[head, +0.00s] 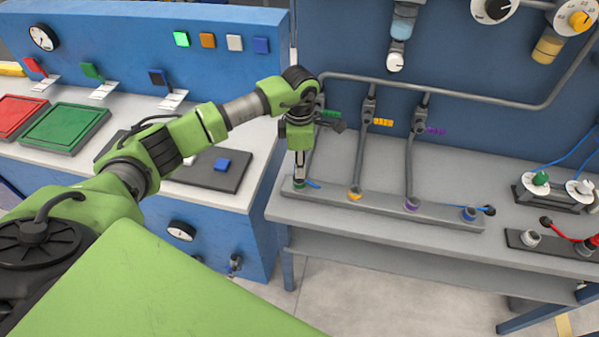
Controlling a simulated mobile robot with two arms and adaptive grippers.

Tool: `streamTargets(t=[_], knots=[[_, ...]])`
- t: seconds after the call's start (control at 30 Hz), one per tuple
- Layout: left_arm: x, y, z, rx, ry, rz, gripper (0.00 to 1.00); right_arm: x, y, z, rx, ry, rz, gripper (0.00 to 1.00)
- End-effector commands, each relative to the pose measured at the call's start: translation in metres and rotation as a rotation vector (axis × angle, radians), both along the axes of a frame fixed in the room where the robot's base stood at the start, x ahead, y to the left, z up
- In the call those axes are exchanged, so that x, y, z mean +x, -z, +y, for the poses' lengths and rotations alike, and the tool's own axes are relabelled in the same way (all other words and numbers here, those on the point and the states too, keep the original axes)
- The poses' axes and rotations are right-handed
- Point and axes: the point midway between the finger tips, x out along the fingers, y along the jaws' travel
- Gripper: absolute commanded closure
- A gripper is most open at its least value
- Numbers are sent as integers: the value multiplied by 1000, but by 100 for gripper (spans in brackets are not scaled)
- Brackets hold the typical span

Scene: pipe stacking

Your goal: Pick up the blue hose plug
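My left gripper (299,172) points down over the left end of the grey bar (440,219) on the grey workbench. Its fingertips are just above the green-ringed socket (299,185). A small blue piece (313,184) shows right beside the fingertips; I cannot tell if it is a hose plug or if the gripper touches it. Whether the fingers are open or shut is too small to tell. At the bar's right end, a blue fitting (469,213) has a short blue and dark piece (487,209) sticking out to the right. My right gripper is not in view.
A yellow socket (355,193) and a purple socket (411,204) sit between on the bar. Grey pipes (362,140) rise behind it. On the right, blue hoses (570,152) run to a block with a green knob (541,179). A blue console (105,60) stands left.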

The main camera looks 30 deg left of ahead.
Motion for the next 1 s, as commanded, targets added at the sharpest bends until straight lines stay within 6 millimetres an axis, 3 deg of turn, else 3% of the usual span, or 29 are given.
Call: streamTargets(t=[0.37,0.63,1.0], knots=[[1,-3,0,0,0,-1,100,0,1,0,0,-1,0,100],[2,-32,0,1,1,-4,100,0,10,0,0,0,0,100],[-16,-94,-64,1,8,-3,100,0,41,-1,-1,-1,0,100]])
